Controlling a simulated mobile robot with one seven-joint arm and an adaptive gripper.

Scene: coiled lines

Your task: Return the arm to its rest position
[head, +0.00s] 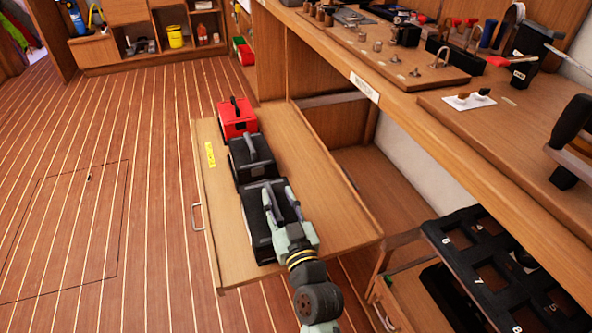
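My gripper (282,205) is low over the pulled-out wooden board (310,210), at the nearest of several boxes with handles. Its fingers reach over the top of the near black box (258,228), around where its handle would be. I cannot tell whether the fingers touch or hold that handle. My arm comes in from the bottom of the view.
A second black box (252,158) and a red box (237,118) stand farther back in the row. A workbench (450,110) with tools overhangs on the right. A black numbered rack (490,265) is at lower right. The plank floor (90,200) on the left is clear.

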